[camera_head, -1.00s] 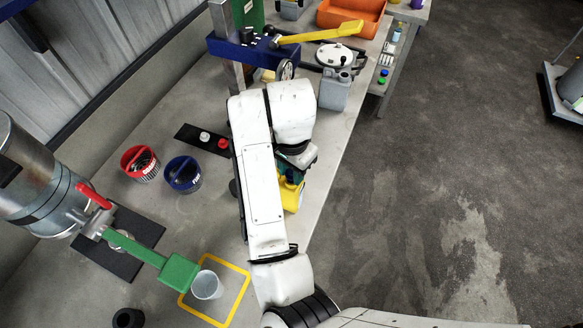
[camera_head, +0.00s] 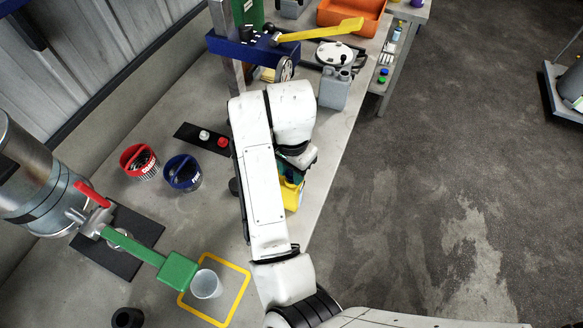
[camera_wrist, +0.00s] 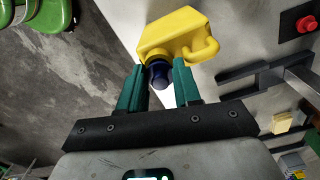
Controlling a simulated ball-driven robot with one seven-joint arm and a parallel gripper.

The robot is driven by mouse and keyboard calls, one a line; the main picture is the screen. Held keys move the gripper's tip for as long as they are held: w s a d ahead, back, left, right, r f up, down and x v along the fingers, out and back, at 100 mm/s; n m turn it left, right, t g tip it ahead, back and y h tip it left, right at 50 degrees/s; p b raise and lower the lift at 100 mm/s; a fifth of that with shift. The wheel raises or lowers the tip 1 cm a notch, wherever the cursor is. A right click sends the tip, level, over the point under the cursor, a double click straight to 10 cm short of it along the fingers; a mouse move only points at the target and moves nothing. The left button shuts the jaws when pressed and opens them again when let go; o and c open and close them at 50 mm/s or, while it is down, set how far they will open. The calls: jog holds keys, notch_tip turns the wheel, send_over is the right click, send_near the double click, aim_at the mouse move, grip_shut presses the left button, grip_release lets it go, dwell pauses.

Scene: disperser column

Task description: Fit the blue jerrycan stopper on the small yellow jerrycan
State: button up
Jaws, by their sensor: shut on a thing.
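The small yellow jerrycan (camera_wrist: 176,36) is just beyond my fingertips in the wrist view, its mouth facing my gripper. In the head view the jerrycan (camera_head: 292,194) is partly hidden by my arm, near the bench's right edge. My gripper (camera_wrist: 159,68) has teal fingers, shut on the dark blue jerrycan stopper (camera_wrist: 158,76). The stopper is in line with the jerrycan's neck and appears to meet it. I cannot tell whether it is seated.
The bench (camera_head: 195,225) holds a red basket (camera_head: 140,162), a blue basket (camera_head: 182,174), and a black strip (camera_head: 200,138) with white and red stoppers. A grey jerrycan (camera_head: 334,90) stands farther back. A clear cup (camera_head: 206,284) stands inside a yellow outline. Open floor lies right.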

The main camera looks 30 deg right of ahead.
jog(key=shift+r, duration=0.1)
jog(key=shift+r+p, duration=0.3)
jog(key=shift+p, duration=0.2)
jog(key=o, duration=1.5)
jog(key=shift+r+p, duration=1.05)
jog(key=shift+r, duration=2.4)
jog(key=shift+d, duration=0.1)
